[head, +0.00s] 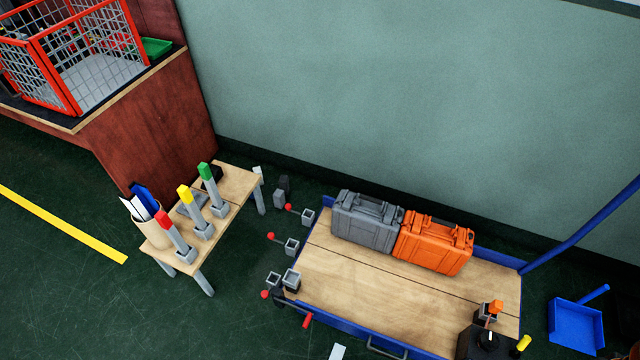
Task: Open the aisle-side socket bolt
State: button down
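A low blue-edged cart (350,290) with a wooden deck stands at lower right. Small grey square sockets sit at its left end: one by the wall-side corner (308,217), one midway (291,247), and a pair near the front-left corner, with one socket of the pair (291,280) closer to the deck. Red knobs show beside them: an upper knob (289,208), a middle knob (270,236) and a front knob (265,294). A red grip (307,321) is at the front edge. I cannot tell whether any bolt is open. My gripper is not in view.
Grey (366,222) and orange (434,243) cases stand on the deck. A small table (235,185) holds red-, yellow- and green-topped posts. An orange-topped post (492,309) and a black object (487,343) are at lower right.

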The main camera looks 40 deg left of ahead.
aim_at(265, 293)
jog(key=u, duration=2.8)
jog(key=i, duration=0.3)
jog(key=u, duration=1.3)
